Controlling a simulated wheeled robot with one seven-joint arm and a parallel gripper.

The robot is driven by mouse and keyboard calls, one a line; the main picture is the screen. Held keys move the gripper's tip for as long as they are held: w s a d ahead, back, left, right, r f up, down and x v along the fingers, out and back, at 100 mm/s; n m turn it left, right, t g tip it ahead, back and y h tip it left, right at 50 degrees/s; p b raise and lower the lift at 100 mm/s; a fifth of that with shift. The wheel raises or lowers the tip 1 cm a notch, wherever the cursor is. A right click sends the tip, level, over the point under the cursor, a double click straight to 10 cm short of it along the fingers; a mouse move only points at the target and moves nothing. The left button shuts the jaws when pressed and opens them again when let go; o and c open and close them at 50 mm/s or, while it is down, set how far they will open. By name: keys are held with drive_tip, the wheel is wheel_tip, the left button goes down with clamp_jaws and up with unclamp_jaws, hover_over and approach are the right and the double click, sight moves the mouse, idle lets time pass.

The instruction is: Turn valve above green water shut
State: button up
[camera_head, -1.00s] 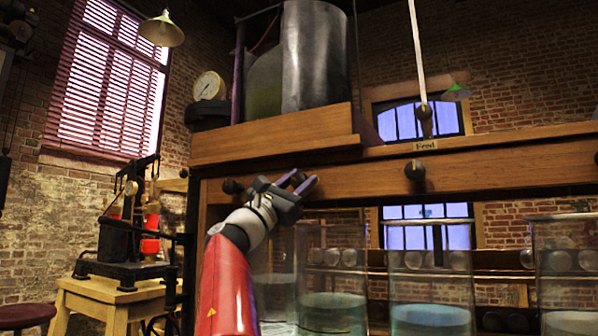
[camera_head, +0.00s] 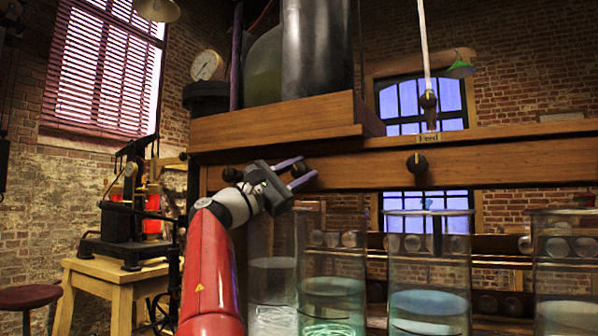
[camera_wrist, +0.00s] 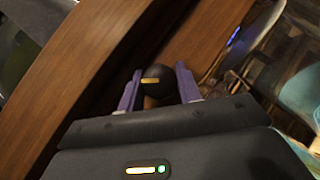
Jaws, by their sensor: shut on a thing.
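My gripper (camera_head: 308,168) is at the wooden beam, above the jar of green water (camera_head: 333,299). In the wrist view my gripper (camera_wrist: 158,76) has its two purple fingers on either side of a round black valve knob (camera_wrist: 156,90) and is shut on it. The knob has a pale yellow mark, which lies nearly level across that picture. In the head view this valve (camera_head: 299,169) is mostly hidden by the fingers. The green jar stands upright, with bright glowing lines low in its water.
Other black knobs sit on the beam (camera_head: 480,166), one to the left (camera_head: 232,175) and one to the right (camera_head: 418,163). Glass jars stand close beside the green one: pale water (camera_head: 272,285) left, bluish water (camera_head: 429,304) right. A wooden ledge (camera_head: 270,122) juts out above my gripper.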

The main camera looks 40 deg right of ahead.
drive_tip(key=o, duration=1)
drive_tip(key=shift+c, duration=0.2)
